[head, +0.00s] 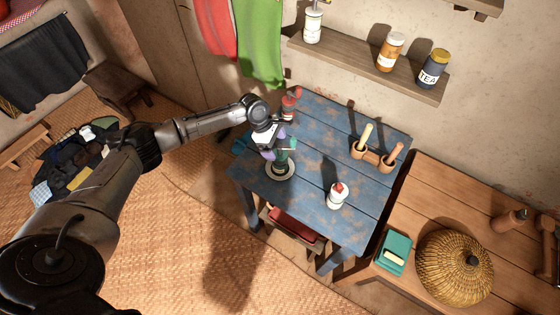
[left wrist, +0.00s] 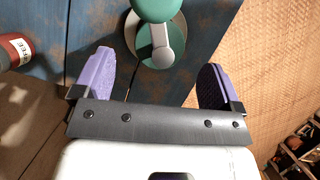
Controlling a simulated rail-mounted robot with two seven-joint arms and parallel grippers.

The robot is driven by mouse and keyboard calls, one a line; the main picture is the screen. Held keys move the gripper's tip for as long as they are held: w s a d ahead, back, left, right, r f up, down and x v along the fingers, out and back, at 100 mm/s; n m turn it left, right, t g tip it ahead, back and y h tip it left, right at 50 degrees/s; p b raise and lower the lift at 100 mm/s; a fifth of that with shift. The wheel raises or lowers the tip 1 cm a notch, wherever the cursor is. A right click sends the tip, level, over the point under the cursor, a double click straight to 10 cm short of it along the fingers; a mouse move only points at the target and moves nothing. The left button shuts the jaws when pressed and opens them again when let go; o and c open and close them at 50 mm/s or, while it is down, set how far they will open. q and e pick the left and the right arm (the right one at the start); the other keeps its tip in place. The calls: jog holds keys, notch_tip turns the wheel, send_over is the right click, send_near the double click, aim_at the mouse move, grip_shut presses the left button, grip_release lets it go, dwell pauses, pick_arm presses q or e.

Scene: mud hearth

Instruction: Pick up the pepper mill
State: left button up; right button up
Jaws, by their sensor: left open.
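A turned brown wooden piece with a knob (head: 513,219), on the wooden table at the right, looks most like the pepper mill. My left gripper (head: 276,150) is far from it, above the blue table. In the left wrist view my left gripper (left wrist: 156,85) shows its purple fingers wide apart with nothing between them. A teal and white item with a round base and a grey arm (head: 281,171) stands just below the gripper, partly hidden by it. It also shows beyond the fingers in the left wrist view (left wrist: 160,46). My right gripper is out of view.
The blue table (head: 318,160) also bears a red jar (head: 288,107), a white jar with a red top (head: 337,196) and wooden cups with pestle-like handles (head: 373,154). A woven basket (head: 455,268) and teal box (head: 394,250) are on the wooden table. A shelf (head: 350,62) hangs above.

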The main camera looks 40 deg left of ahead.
aim_at(279, 153)
pick_arm(q)
jog(key=shift+x, duration=2.35)
grip_shut()
